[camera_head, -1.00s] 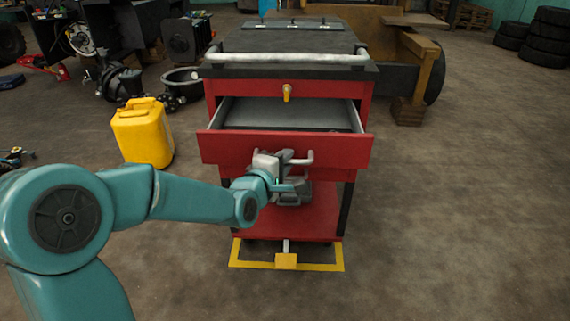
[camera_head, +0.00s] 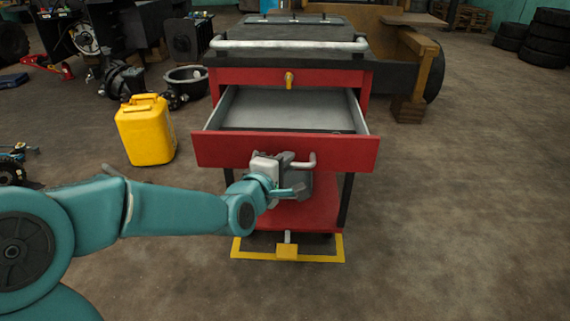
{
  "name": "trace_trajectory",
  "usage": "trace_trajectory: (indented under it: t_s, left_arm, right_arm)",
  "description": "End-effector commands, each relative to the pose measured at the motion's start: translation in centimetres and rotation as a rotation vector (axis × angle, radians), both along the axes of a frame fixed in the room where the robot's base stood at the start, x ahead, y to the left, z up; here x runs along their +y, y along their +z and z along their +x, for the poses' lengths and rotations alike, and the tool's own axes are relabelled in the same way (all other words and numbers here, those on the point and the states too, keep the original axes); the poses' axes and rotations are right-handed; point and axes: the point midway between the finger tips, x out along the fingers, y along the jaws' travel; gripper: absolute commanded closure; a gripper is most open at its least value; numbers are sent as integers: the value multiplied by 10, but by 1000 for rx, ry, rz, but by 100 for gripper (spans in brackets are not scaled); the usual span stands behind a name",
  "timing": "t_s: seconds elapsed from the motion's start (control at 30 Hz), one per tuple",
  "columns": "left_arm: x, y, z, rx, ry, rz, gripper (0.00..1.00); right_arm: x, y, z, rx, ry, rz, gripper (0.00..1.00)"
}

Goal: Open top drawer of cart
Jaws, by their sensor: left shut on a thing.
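The red cart (camera_head: 290,77) stands in the middle of the view, with a dark top and a light rail along its front. Its top drawer (camera_head: 225,150) is pulled well out toward me, and its grey inside looks mostly empty. My left gripper (camera_head: 290,170) is at the front of this drawer, shut on the light drawer handle (camera_head: 312,162). The gripper hides part of the handle. My right gripper is not in view.
A yellow pedal (camera_head: 287,251) and yellow floor frame lie at the cart's base. A yellow canister (camera_head: 146,130) stands left of the cart. Stacked tires (camera_head: 545,38) are far right. The floor right of the cart is clear.

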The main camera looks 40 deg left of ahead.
Motion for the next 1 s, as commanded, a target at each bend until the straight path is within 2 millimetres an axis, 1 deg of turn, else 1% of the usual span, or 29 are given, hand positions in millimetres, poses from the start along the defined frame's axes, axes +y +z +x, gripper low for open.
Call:
trace_trajectory:
  t_s: [0.3,0.33,0.37,0.4,1.0]
  left_arm:
    - [0,1,-1,-2,1,1,100]
    - [0,1,-1,-2,1,1,74]
    - [-1,1,-2,-2,1,1,64]
    - [-1,1,-2,-2,1,1,60]
    - [-2,3,-3,-2,-1,0,60]
  right_arm:
    - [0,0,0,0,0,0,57]
    - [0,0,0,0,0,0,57]
    - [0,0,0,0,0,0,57]
    - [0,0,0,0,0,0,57]
    - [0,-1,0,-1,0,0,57]
